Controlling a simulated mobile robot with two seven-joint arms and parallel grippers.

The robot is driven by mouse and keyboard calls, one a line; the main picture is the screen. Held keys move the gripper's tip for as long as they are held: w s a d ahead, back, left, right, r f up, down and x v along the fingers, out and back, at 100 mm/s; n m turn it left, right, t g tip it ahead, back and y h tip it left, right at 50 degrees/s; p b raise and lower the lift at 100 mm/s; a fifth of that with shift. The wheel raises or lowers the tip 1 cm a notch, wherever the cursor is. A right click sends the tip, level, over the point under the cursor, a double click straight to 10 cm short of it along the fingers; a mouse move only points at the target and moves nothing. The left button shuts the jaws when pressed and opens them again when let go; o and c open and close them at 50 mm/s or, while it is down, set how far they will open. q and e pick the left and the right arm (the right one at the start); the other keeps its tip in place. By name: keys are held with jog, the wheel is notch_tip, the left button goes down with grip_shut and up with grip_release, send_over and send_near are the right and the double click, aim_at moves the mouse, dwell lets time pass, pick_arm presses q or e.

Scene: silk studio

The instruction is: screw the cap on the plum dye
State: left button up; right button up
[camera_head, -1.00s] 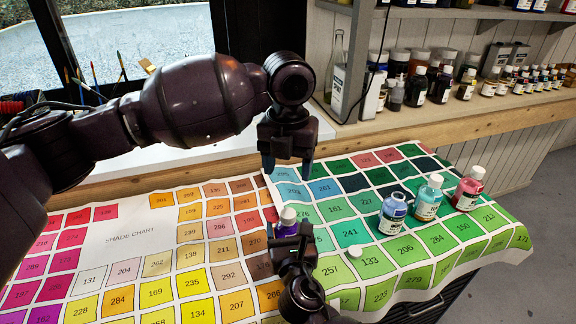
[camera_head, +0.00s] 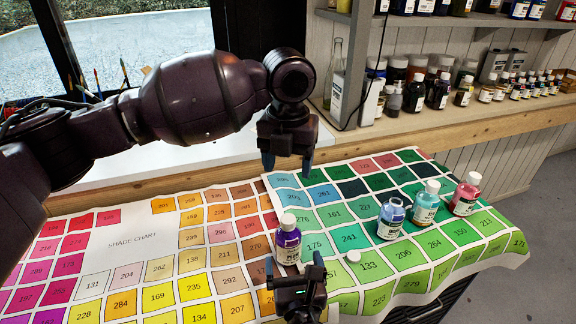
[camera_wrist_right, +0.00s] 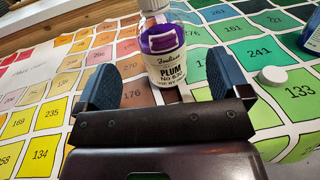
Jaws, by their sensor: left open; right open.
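The plum bottle (camera_head: 288,242), with purple dye and a "PLUM" label, stands upright on the shade chart with a white cap (camera_head: 288,220) on top. I cannot tell how tight the cap is. In the right wrist view the plum bottle (camera_wrist_right: 172,68) stands beyond the fingers, its cap (camera_wrist_right: 153,5) cut by the top edge. My right gripper (camera_head: 294,268) is open and empty, just in front of the bottle and apart from it. My left gripper (camera_head: 287,163) is open and empty, raised behind the bottle. A loose white cap (camera_head: 353,257) lies on the chart to the right.
A blue bottle (camera_head: 391,219) without a visible cap stands at right, beside capped teal (camera_head: 425,204) and red (camera_head: 465,196) bottles. The shade chart (camera_head: 130,240) covers the table and is clear at left. Shelves of bottles (camera_head: 440,90) stand behind.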

jog(key=shift+s+d, duration=0.2)
jog(key=shift+s, duration=1.25)
